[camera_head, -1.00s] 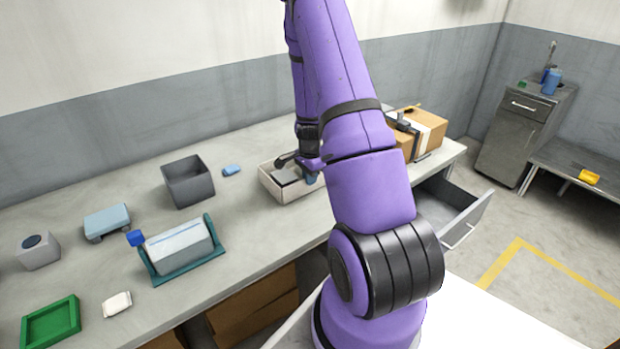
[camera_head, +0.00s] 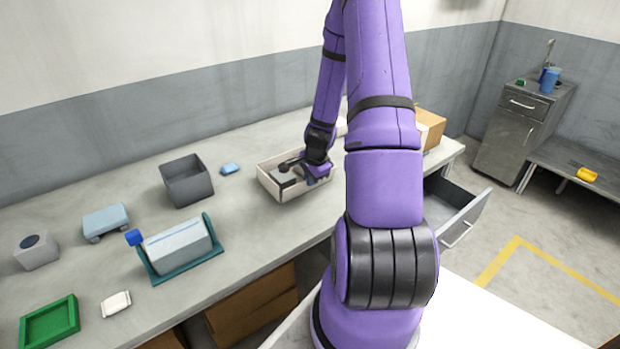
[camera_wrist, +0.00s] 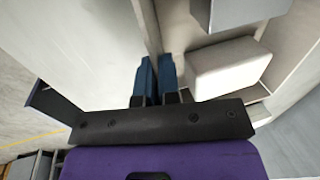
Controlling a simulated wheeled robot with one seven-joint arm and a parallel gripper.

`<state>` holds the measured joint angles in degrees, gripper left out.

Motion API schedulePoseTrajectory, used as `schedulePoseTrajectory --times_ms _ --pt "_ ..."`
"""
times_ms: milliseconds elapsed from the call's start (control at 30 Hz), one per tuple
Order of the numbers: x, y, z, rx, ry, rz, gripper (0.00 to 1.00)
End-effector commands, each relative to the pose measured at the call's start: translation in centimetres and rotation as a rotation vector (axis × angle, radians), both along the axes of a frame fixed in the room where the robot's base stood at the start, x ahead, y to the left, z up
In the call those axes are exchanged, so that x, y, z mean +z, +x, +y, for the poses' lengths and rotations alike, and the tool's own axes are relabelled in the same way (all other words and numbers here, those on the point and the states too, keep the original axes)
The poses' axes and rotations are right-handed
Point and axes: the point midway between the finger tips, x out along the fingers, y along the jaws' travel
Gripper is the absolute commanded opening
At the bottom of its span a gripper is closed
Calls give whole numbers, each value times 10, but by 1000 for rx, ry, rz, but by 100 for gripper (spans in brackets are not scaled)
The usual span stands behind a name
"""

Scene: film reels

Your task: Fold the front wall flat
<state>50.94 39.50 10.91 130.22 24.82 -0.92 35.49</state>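The pale open box (camera_head: 266,184) stands on the bench, its low front wall (camera_head: 306,191) upright toward the bench's front edge. My gripper (camera_head: 317,176) is at the box's right part, pointing down, and hides part of the front wall. In the wrist view, the blue fingers (camera_wrist: 156,75) are close together with a narrow gap. A thin pale wall (camera_wrist: 146,25) runs toward that gap. Whether the fingers press on it is unclear. Inside the box are a pale block (camera_wrist: 228,68) and a grey block (camera_wrist: 240,10).
Left of the box are a blue sponge-like block (camera_head: 230,168), a dark grey bin (camera_head: 188,184) and a teal stand (camera_head: 188,268) with a pale block. A brown carton (camera_head: 430,125) stands at right. An open drawer (camera_head: 468,216) juts from the bench.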

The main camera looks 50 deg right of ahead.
Motion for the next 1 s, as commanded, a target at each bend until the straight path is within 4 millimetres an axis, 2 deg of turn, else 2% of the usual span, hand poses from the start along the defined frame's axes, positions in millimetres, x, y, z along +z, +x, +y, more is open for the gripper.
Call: schedulePoseTrajectory --times_ms 1000 --pt "-11 -24 6 -4 -91 -396 0"
